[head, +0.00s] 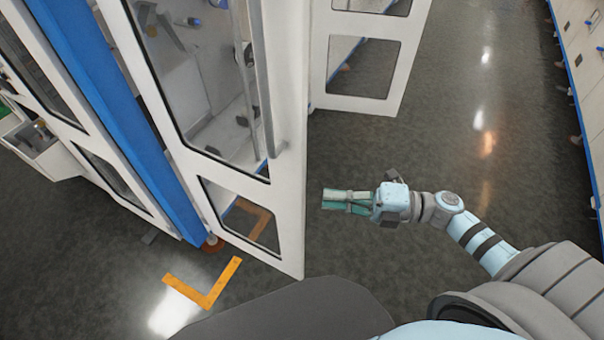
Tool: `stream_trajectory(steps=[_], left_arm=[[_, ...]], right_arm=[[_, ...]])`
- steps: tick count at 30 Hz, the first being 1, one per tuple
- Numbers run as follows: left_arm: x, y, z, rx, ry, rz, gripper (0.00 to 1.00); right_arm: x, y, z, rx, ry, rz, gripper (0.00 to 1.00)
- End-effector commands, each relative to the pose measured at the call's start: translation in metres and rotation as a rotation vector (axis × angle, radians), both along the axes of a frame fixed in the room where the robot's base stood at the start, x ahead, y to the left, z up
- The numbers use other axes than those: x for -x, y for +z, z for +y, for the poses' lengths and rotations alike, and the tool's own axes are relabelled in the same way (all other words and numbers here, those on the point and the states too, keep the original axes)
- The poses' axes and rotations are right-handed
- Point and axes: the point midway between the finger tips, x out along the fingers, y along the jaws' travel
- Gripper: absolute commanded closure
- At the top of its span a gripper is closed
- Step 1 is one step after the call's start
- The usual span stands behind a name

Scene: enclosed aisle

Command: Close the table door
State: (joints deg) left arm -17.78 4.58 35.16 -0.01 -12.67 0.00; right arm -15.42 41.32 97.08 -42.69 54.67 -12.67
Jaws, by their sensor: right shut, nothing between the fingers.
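A white-framed door with glass panes (290,235) stands open in the middle left of the head view, swung out from the blue-edged cabinet. A second white-framed door (355,103) also stands out from the cabinet at the top centre. My right gripper (324,199) is shut and empty, pointing left just to the right of the nearer door's lower part. A narrow gap of floor shows between the fingertips and the door edge. The left gripper is not in the picture.
A blue post (130,110) forms the cabinet's edge at left. An orange corner mark (207,297) lies on the dark floor below the door. A row of white units with a blue edge (580,80) lines the far right. The aisle floor (470,130) between is clear.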

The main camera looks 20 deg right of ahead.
Motion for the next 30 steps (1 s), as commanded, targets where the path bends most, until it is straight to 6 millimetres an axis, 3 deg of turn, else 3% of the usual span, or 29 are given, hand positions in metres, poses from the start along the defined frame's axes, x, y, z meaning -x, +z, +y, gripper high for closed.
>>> stream_trajectory(steps=[5,13,19,30], left_arm=[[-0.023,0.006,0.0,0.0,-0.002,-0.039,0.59],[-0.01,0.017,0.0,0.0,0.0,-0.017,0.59],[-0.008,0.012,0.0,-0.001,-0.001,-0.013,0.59],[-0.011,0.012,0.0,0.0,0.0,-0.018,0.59]], right_arm=[[-0.018,0.002,0.028,-0.01,-0.006,-0.001,1.0],[-0.05,0.003,0.077,-0.01,-0.008,0.002,1.0],[-0.068,-0.002,0.049,-0.005,-0.009,0.005,1.0],[-0.072,-0.001,0.043,-0.005,-0.008,0.005,1.0]])
